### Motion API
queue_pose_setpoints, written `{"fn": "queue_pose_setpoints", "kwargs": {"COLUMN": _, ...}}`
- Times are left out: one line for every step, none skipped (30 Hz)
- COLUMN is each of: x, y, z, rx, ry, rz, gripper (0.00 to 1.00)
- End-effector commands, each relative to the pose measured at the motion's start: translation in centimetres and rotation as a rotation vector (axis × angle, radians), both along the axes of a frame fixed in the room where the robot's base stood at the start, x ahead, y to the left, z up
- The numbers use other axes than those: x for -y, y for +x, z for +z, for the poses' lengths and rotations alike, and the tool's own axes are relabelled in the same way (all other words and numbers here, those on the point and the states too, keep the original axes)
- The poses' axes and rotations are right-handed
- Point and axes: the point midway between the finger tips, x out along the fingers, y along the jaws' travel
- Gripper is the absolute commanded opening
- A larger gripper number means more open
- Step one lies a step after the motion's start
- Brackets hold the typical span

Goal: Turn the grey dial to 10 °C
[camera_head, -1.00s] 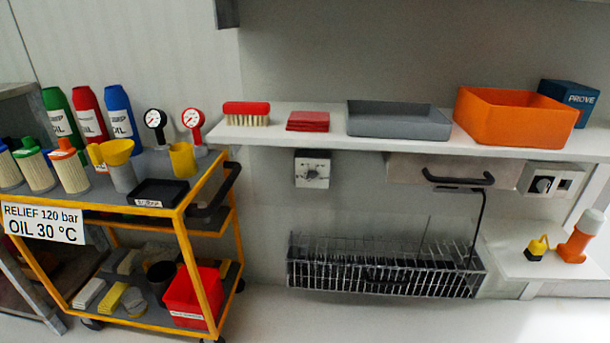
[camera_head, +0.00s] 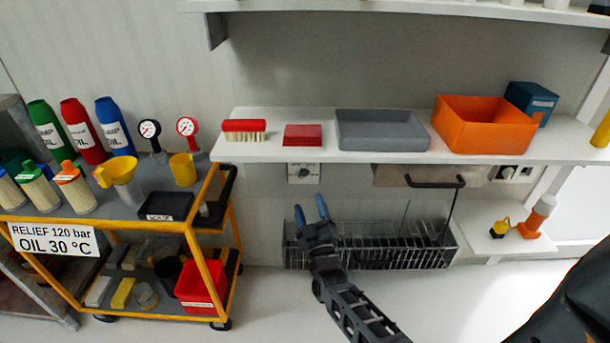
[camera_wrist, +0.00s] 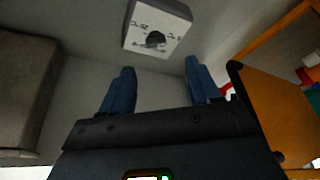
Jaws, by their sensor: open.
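The grey dial (camera_head: 303,172) sits on a small pale square box on the wall, just under the shelf. In the wrist view the dial (camera_wrist: 155,40) is a dark grey knob with markings around it; its setting is too small to read. My gripper (camera_head: 311,210) has blue fingers, open and empty, pointing up below the dial box. In the wrist view my gripper (camera_wrist: 160,68) has its fingers spread below the box, apart from it.
A wall shelf (camera_head: 285,157) juts out directly above the dial.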

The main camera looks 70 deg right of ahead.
Motion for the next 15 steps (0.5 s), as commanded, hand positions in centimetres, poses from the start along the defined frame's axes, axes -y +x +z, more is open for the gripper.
{"fn": "queue_pose_setpoints", "kwargs": {"x": 0.7, "y": 0.1, "z": 0.4, "rx": 0.001, "ry": -0.006, "rz": -0.012, "gripper": 0.62}}
{"fn": "queue_pose_setpoints", "kwargs": {"x": 0.9, "y": 0.2, "z": 0.4, "rx": -0.001, "ry": -0.009, "rz": -0.017, "gripper": 0.62}}
{"fn": "queue_pose_setpoints", "kwargs": {"x": 1.2, "y": 0.3, "z": 0.5, "rx": -0.001, "ry": -0.012, "rz": -0.02, "gripper": 0.62}}
{"fn": "queue_pose_setpoints", "kwargs": {"x": 1.5, "y": 0.4, "z": 0.6, "rx": -0.001, "ry": -0.013, "rz": -0.022, "gripper": 0.62}}
{"fn": "queue_pose_setpoints", "kwargs": {"x": 1.7, "y": 0.6, "z": 0.6, "rx": -0.001, "ry": -0.013, "rz": -0.022, "gripper": 0.62}}
{"fn": "queue_pose_setpoints", "kwargs": {"x": 2.1, "y": 0.9, "z": 0.8, "rx": -0.001, "ry": -0.013, "rz": -0.022, "gripper": 0.62}}
{"fn": "queue_pose_setpoints", "kwargs": {"x": 2.4, "y": 1.1, "z": 0.9, "rx": -0.001, "ry": -0.012, "rz": -0.021, "gripper": 0.62}}
{"fn": "queue_pose_setpoints", "kwargs": {"x": 2.7, "y": 1.3, "z": 1.0, "rx": 0.0, "ry": -0.013, "rz": -0.021, "gripper": 0.62}}
{"fn": "queue_pose_setpoints", "kwargs": {"x": 3.2, "y": 1.7, "z": 1.3, "rx": 0.001, "ry": -0.014, "rz": -0.022, "gripper": 0.62}}
{"fn": "queue_pose_setpoints", "kwargs": {"x": 3.6, "y": 2.0, "z": 1.4, "rx": 0.0, "ry": -0.013, "rz": -0.021, "gripper": 0.62}}
{"fn": "queue_pose_setpoints", "kwargs": {"x": 4.0, "y": 2.2, "z": 1.5, "rx": 0.0, "ry": -0.013, "rz": -0.021, "gripper": 0.62}}
{"fn": "queue_pose_setpoints", "kwargs": {"x": 4.5, "y": 2.6, "z": 1.7, "rx": 0.0, "ry": -0.013, "rz": -0.021, "gripper": 0.62}}
{"fn": "queue_pose_setpoints", "kwargs": {"x": 4.8, "y": 2.9, "z": 1.9, "rx": 0.001, "ry": -0.014, "rz": -0.021, "gripper": 0.62}}
{"fn": "queue_pose_setpoints", "kwargs": {"x": 5.1, "y": 3.1, "z": 2.0, "rx": 0.0, "ry": -0.013, "rz": -0.021, "gripper": 0.62}}
{"fn": "queue_pose_setpoints", "kwargs": {"x": 5.5, "y": 3.4, "z": 2.1, "rx": -0.001, "ry": -0.013, "rz": -0.02, "gripper": 0.62}}
